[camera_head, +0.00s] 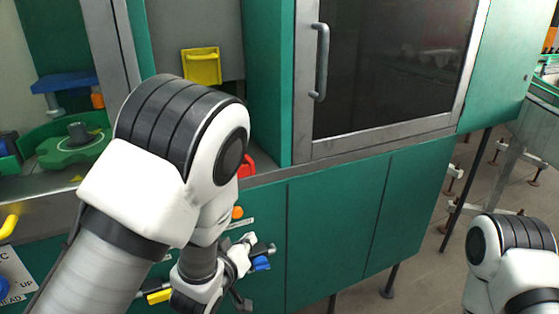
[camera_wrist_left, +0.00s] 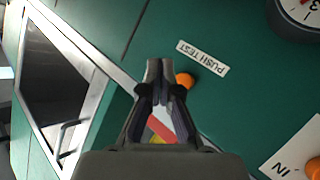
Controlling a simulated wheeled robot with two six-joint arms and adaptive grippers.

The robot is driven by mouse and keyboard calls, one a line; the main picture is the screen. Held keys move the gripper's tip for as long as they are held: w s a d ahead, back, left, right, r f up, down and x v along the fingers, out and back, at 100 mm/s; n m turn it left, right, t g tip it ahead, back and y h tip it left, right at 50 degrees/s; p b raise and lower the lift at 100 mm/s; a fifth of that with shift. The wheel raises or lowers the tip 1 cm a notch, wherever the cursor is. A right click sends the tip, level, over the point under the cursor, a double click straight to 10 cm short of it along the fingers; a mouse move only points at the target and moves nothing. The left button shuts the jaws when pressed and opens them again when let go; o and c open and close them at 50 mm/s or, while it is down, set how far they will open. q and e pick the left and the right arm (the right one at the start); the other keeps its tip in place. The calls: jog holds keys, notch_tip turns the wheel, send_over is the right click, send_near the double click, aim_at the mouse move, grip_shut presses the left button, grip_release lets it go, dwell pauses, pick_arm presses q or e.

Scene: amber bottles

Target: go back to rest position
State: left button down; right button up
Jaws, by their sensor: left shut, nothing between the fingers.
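My left arm (camera_head: 165,180) reaches in from the left of the head view, in front of a green machine cabinet (camera_head: 335,230). My left gripper (camera_wrist_left: 165,72) is shut and empty in the left wrist view, its fingertips in front of the green panel. An orange button (camera_wrist_left: 185,80) and a "PUSH TEST" label (camera_wrist_left: 203,57) show just right of the fingertips; whether the fingers touch the panel I cannot tell. My right arm (camera_head: 510,255) shows at the lower right of the head view; its gripper is out of frame. No amber bottle can be made out.
A dark-windowed door with a grey handle (camera_head: 320,62) stands above the panels. A yellow bracket (camera_head: 202,66) hangs at the back. A blue knob (camera_head: 261,264) is close to my left wrist. Open floor (camera_head: 425,250) shows between the cabinet and my right arm.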

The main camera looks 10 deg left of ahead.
pick_arm(q)
jog(key=s+a+f+n+g+y+p, duration=0.1)
jog(key=s+a+f+g, duration=0.25)
jog(key=s+f, duration=0.5)
jog(key=s+a+f+n+g+y+p, duration=0.1)
jog(key=s+a+f+g, duration=0.3)
jog(key=f, duration=0.7)
jog(key=s+a+f+m+g, duration=0.1)
jog(key=s+f+m+g, duration=0.1)
jog(key=s, duration=0.7)
jog(key=s+a+f+m+g, duration=0.1)
jog(key=s+f+m+g, duration=0.2)
jog(key=s, duration=0.7)
jog(key=shift+s+f+g+p, duration=0.15)
jog(key=shift+f+g+p, duration=0.2)
jog(key=shift+g, duration=0.5)
